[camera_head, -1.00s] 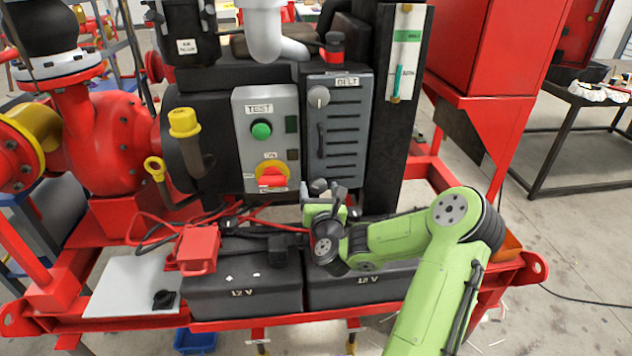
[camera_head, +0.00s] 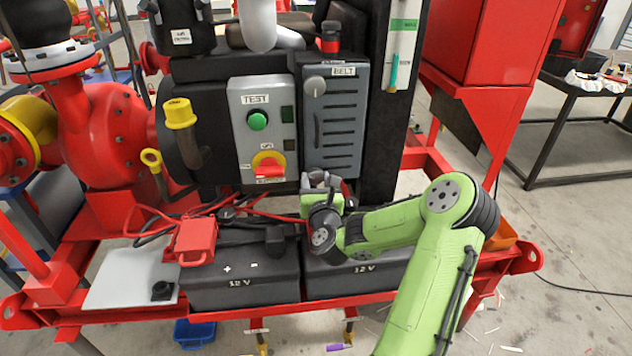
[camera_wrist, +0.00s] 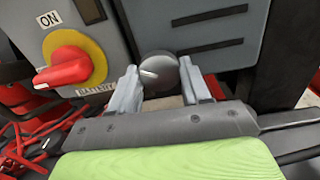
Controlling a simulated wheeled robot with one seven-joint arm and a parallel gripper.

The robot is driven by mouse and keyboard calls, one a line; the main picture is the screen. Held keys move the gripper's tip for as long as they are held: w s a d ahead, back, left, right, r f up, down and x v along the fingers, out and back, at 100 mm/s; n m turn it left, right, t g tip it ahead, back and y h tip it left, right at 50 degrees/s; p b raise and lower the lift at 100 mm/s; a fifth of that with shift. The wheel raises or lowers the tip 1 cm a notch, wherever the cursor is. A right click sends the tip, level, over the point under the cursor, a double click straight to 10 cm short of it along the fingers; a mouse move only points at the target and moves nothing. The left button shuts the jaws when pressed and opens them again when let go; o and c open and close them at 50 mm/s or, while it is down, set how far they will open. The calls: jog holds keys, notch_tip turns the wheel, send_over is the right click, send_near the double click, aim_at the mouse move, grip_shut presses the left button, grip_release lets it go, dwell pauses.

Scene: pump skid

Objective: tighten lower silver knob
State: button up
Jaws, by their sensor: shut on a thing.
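The lower silver knob (camera_wrist: 158,70) is round with a pale line on its face. It sits at the foot of the grey louvred BELT panel (camera_head: 332,130). My gripper (camera_wrist: 160,84) has one finger on each side of the knob and is shut on it. In the head view my gripper (camera_head: 318,184) is at the panel's lower edge and largely hides this knob. A second silver knob (camera_head: 315,86) is at the top of the same panel, clear of my arm.
Left of the panel is a grey TEST box with a green button (camera_head: 257,120) and a red switch on a yellow disc (camera_head: 269,166). Black 12 V batteries (camera_head: 240,278) and red cables lie below. A black post (camera_head: 392,100) stands close at right.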

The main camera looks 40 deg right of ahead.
jog(key=n, duration=0.6)
jog(key=shift+n, duration=0.3)
dwell(0.4)
jog(key=o, duration=1.1)
jog(key=shift+c, duration=0.2)
jog(key=shift+f, duration=0.1)
